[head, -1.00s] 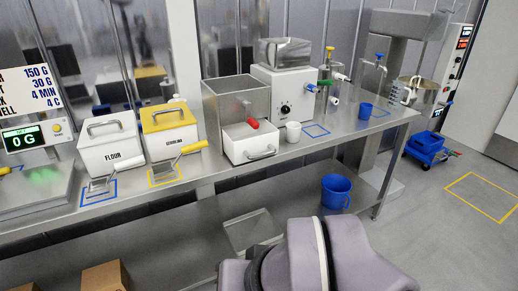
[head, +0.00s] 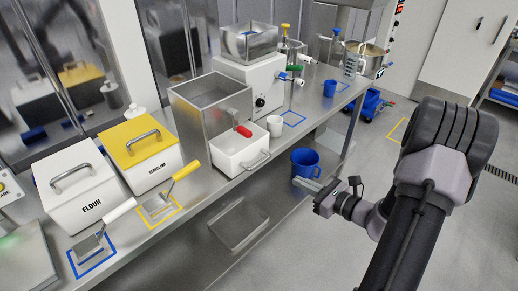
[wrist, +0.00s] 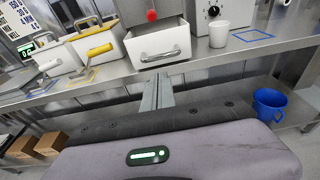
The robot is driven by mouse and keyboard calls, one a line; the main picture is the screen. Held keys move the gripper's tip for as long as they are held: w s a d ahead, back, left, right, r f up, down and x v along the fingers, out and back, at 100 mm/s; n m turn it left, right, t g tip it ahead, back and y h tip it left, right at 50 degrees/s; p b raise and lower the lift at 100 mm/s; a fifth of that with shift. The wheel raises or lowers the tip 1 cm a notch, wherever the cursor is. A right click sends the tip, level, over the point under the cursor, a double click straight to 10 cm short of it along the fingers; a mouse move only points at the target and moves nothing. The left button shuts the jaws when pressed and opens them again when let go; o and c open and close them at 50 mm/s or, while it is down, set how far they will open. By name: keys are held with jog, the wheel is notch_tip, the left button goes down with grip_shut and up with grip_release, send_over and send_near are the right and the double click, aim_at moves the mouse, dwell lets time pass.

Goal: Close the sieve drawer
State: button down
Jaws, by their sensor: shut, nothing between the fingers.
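The sieve drawer (head: 228,160) is a white box with a metal bar handle (head: 258,160). It stands pulled out from under the steel sieve hopper (head: 195,112), with its open top showing and a red knob (head: 243,131) above it. My gripper (head: 302,183) is shut and empty, in front of the bench and apart from the drawer. In the wrist view the shut fingers (wrist: 158,90) point toward the drawer front (wrist: 148,43), with the handle (wrist: 160,56) just beyond their tips.
A white cup (head: 275,126) stands beside the drawer, before a white machine (head: 255,85) on the steel bench. Flour (head: 75,190) and semolina (head: 140,155) bins with scoops stand to the left. A blue bucket (head: 304,164) is on the lower shelf. The floor at right is open.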

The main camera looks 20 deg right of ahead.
jog(key=b, duration=0.3)
send_near(251, 154)
notch_tip(251, 154, down, 3)
jog(key=shift+w+a+r, duration=0.1)
jog(key=shift+w, duration=0.25)
jog(key=shift+w+a+r, duration=0.15)
jog(key=shift+w, duration=0.2)
jog(key=x, duration=0.3)
jog(key=r+x, duration=0.1)
jog(key=x, duration=0.3)
jog(key=r+x, duration=0.1)
jog(key=x, duration=0.3)
jog(key=shift+w+a, duration=0.15)
jog(key=shift+w, duration=0.05)
jog(key=shift+r, duration=0.25)
jog(key=shift+r, duration=0.1)
